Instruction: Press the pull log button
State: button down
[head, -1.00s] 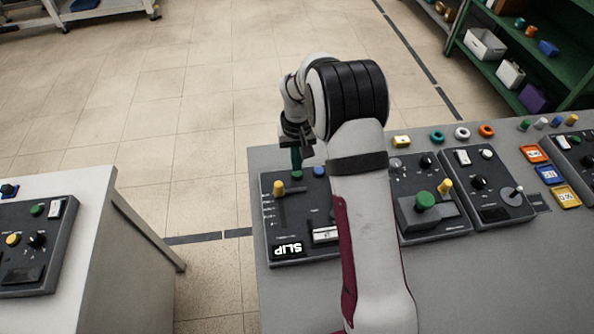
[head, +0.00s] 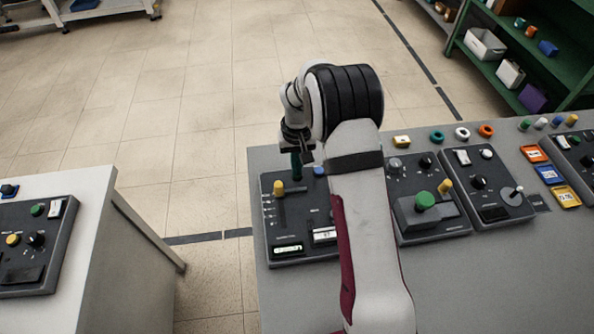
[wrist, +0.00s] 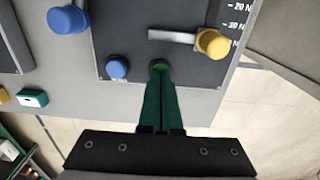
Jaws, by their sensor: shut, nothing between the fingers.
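The dark control panel (head: 272,233) stands on the grey bench at the left of my arm. My gripper (head: 295,176) points down at its far edge, with its green fingers shut and empty.
A yellow slider knob (head: 279,187) stands close to the fingers. A larger blue knob (wrist: 68,19) rises in the wrist view. More panels with knobs lie to the right.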

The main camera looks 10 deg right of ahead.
dwell(0.4)
notch_tip(320, 180, up, 6)
jog(key=shift+r, duration=0.1)
dwell(0.7)
jog(key=shift+s+r, duration=0.15)
jog(key=shift+r, duration=0.15)
jog(key=s+r+m+y, duration=0.1)
jog(key=s+r+m, duration=0.1)
jog(key=s+r, duration=0.65)
jog(key=s+r+m, duration=0.2)
jog(key=s+r, duration=0.2)
jog(key=s, duration=0.9)
jog(key=s+a+f+m, duration=0.1)
jog(key=s, duration=1)
jog(key=shift+s+a+f+m+y, duration=0.2)
jog(key=shift+s+f+m+y, duration=0.1)
jog(key=shift+s+y, duration=0.1)
